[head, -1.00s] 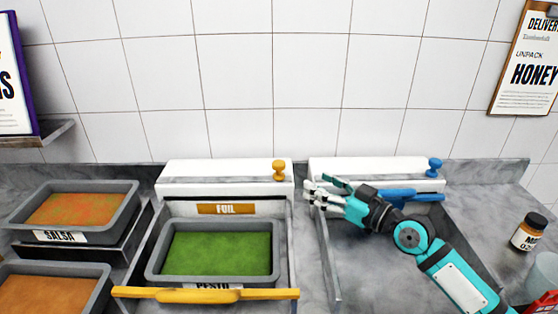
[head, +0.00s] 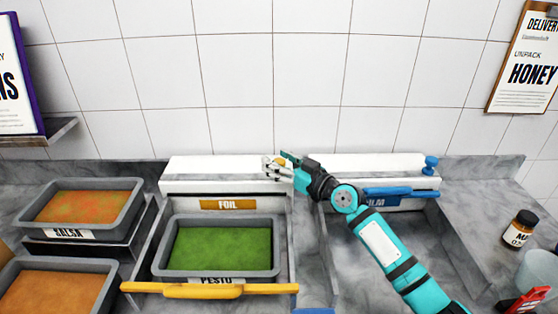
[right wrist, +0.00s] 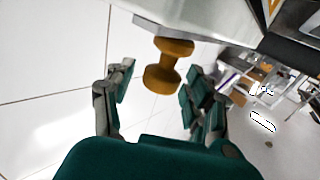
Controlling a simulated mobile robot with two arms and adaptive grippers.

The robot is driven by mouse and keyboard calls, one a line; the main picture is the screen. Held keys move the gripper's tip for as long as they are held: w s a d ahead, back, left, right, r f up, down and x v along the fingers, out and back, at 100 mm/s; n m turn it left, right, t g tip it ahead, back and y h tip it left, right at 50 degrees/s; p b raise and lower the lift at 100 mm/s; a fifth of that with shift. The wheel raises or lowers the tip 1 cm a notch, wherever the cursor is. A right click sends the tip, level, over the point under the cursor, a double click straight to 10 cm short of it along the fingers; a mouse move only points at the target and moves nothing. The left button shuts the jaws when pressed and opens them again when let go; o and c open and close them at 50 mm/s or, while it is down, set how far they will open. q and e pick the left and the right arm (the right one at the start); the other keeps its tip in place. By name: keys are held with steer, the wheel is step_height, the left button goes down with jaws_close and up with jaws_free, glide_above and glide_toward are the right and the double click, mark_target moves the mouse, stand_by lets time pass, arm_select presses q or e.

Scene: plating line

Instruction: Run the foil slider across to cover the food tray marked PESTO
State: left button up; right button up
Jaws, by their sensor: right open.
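The orange slider knob (right wrist: 168,65) of the foil dispenser shows in the right wrist view between the spread fingers of my right gripper, with gaps on both sides. In the head view my right gripper (head: 277,169) is open at the right end of the white dispenser (head: 215,169) labelled FOIL and hides most of the knob. The PESTO tray (head: 160,262), grey with green food, sits below the dispenser. A yellow bar (head: 210,290) lies across its front edge. The green food is visible, with no foil seen over it. My left gripper is not in view.
A second dispenser with a blue knob (head: 430,165) and blue bar (head: 400,191) stands at the right over an empty bay. The SALSA tray (head: 57,231) and another orange-filled tray (head: 90,270) are at left. A dark jar (head: 522,229) stands far right.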

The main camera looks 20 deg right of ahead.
jaws_close()
steer(key=shift+f, duration=0.1)
steer(key=shift+w+a, duration=0.1)
steer(key=shift+a, duration=0.1)
